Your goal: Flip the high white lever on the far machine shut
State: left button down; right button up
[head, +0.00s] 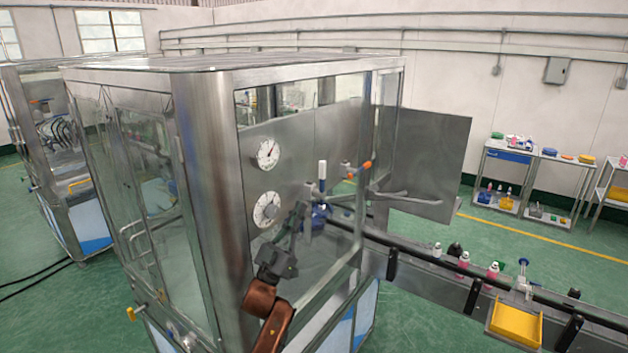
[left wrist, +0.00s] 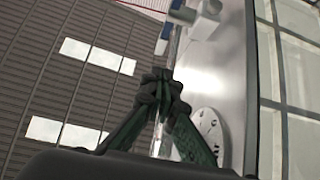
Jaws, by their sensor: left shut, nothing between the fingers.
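The white lever (head: 322,172) stands upright on a blue valve body (head: 318,216), beside two round gauges on the steel panel of the large glass-sided machine (head: 205,200). My left gripper (head: 301,212) is at the machine's gauge side, its fingertips just left of and below the white lever in the picture. I cannot tell whether they touch the valve. In the left wrist view the fingers of the left gripper (left wrist: 160,92) are together with nothing held. A gauge (left wrist: 207,135) shows beside them there. My right gripper is not in view.
An orange-tipped valve (head: 357,170) and an open steel door panel (head: 425,165) lie right of the lever. A conveyor with bottles (head: 463,262) and a yellow tray (head: 515,320) runs toward the lower right. Another machine (head: 65,170) stands at the left.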

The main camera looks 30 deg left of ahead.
pick_arm(q)
jog(key=shift+y, duration=0.3)
jog(key=p, duration=0.4)
send_near(321, 167)
jog(key=x, duration=0.5)
jog(key=shift+a+r, duration=0.1)
jog(key=shift+a, duration=0.05)
jog(key=shift+w+r, duration=0.15)
jog(key=shift+w, duration=0.2)
jog(key=shift+w, duration=0.1)
